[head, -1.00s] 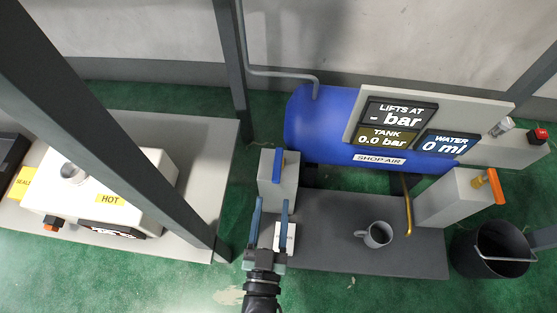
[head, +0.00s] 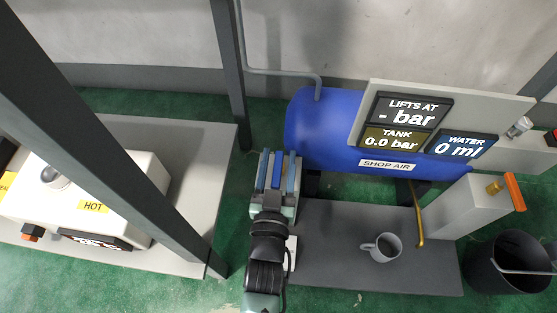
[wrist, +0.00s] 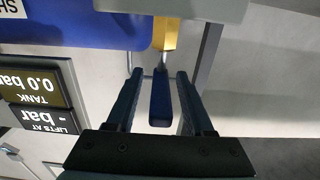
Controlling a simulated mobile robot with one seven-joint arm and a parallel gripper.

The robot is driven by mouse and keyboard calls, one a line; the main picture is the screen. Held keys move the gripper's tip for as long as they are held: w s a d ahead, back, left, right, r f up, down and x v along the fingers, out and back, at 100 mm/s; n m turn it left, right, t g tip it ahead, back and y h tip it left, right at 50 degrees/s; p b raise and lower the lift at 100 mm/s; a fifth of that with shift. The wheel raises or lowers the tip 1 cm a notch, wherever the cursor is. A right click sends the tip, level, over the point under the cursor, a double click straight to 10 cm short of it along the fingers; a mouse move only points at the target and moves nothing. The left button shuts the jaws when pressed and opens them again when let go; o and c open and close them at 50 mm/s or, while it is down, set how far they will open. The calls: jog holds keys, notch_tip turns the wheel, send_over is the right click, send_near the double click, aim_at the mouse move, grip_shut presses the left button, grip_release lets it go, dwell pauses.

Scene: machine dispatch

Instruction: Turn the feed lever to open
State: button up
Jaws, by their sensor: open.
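A blue lever (head: 277,169) stands on a grey post at the left end of the blue tank; I take it to be the feed lever, though its label is not readable. My gripper (head: 277,172) is open, with one finger on each side of the lever. In the wrist view the blue lever (wrist: 161,98) lies between the two dark fingers of my gripper (wrist: 158,88), with a narrow gap showing on each side. A brass fitting (wrist: 165,36) shows at the lever's base. My gripper hides most of the grey post.
The blue tank (head: 325,130) carries displays reading tank 0.0 bar and water 0 ml. An orange lever (head: 514,192) is on a grey post at right. A mug (head: 382,247) stands on the dark base plate (head: 330,275); a bucket (head: 508,265) is right. A dark upright (head: 120,150) stands left.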

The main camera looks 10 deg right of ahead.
grip_shut()
dwell(1.4)
